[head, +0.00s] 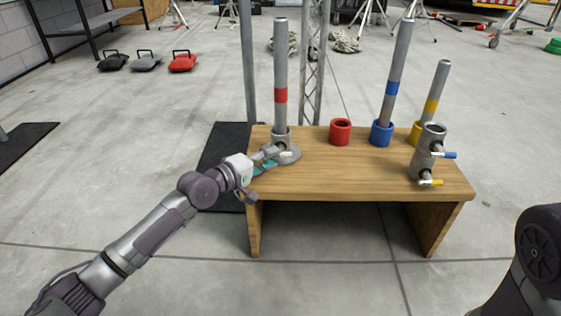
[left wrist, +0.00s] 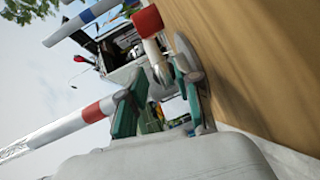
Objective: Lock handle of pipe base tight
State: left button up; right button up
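The grey pipe base (head: 292,155) is a round flange with a short collar, near the table's left end. A tall grey pipe (head: 280,60) with a red band stands upright in it. A pale handle (head: 287,154) shows at the base's front. My left gripper (head: 268,160) is at the base's front left, close to the handle. In the left wrist view its teal fingers (left wrist: 160,100) are apart, with background visible between them. A red-ended piece (left wrist: 148,20) shows beyond them; I cannot tell whether it is the handle's tip. Contact is unclear. My right gripper is not in view.
The wooden table (head: 340,180) has a bare middle front. A red cup (head: 340,131), a blue cup (head: 381,134) with a blue-banded pipe, and a yellow-banded pipe (head: 436,90) stand behind. A grey clamp (head: 425,155) with blue and yellow handles stands at right.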

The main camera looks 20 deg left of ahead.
aim_at(276, 156)
pick_arm(q)
jog(key=b+x, duration=0.1)
jog(key=x, duration=0.3)
jog(key=shift+w+d+b, duration=0.1)
jog(key=shift+b, duration=0.3)
jog(key=shift+c, duration=0.3)
grip_shut()
